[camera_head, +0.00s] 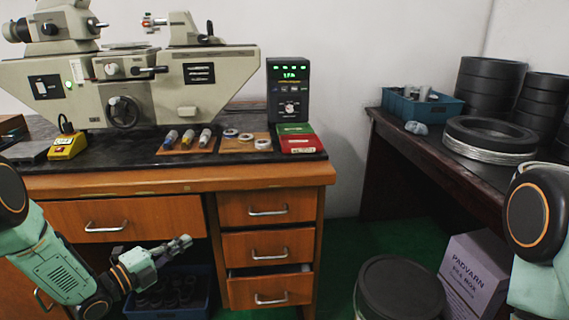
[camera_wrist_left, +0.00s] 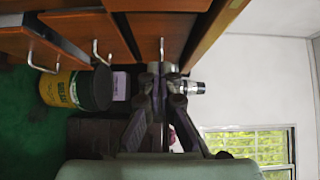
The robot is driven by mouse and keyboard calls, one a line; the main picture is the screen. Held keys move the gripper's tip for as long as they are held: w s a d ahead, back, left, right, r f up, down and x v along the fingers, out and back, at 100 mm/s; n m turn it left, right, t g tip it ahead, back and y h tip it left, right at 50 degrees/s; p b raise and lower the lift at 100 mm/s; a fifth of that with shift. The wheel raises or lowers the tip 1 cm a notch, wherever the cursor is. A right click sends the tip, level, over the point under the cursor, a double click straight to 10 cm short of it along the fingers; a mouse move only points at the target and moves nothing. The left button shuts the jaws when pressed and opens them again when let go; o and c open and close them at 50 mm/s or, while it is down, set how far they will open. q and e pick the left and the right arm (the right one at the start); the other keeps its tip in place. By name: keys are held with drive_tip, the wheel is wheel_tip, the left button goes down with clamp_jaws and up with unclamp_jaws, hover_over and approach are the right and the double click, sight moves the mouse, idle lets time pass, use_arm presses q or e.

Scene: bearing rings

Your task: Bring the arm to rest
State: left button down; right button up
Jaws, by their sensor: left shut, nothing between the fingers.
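My left gripper (camera_head: 180,244) is shut and empty. In the head view it hangs in front of the wooden desk (camera_head: 190,180), below the worktop, left of the drawer stack (camera_head: 268,249). It points to the right and slightly up. In the left wrist view the gripper (camera_wrist_left: 164,75) shows its fingers together, with orange drawer fronts (camera_wrist_left: 75,40) behind. My right arm shows only as a link at the right edge of the head view; its gripper is out of the picture.
A measuring machine (camera_head: 125,85) stands on the desk, with small rings (camera_head: 246,137) on a wooden board. A blue crate (camera_head: 205,290) is under the desk. A lidded drum (camera_head: 398,290) and a box (camera_head: 472,275) stand right. Green floor (camera_head: 338,250) lies between desk and side table.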

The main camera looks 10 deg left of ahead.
use_arm(q)
drive_tip(key=s+d+f+n+g+y, duration=0.25)
drive_tip(key=s+f+n, duration=0.25)
drive_tip(key=f+n, duration=0.3)
drive_tip(key=s+d+f+n+g+y, duration=0.2)
drive_tip(key=s+f+n+g+y, duration=0.3)
drive_tip(key=n, duration=0.5)
drive_tip(key=s+d+n+g+p, duration=0.1)
drive_tip(key=s+d+n+g, duration=0.2)
drive_tip(key=s, duration=1.2)
drive_tip(key=s+d+f+n+g+y+p, duration=0.1)
drive_tip(key=s+d+n+g+p, duration=0.1)
drive_tip(key=s, duration=1.3)
drive_tip(key=d+n+g, duration=0.1)
drive_tip(key=d+g, duration=0.1)
drive_tip(key=g, duration=0.1)
drive_tip(key=shift+s, duration=0.15)
drive_tip(key=shift+d+f, duration=0.1)
drive_tip(key=shift+s, duration=0.1)
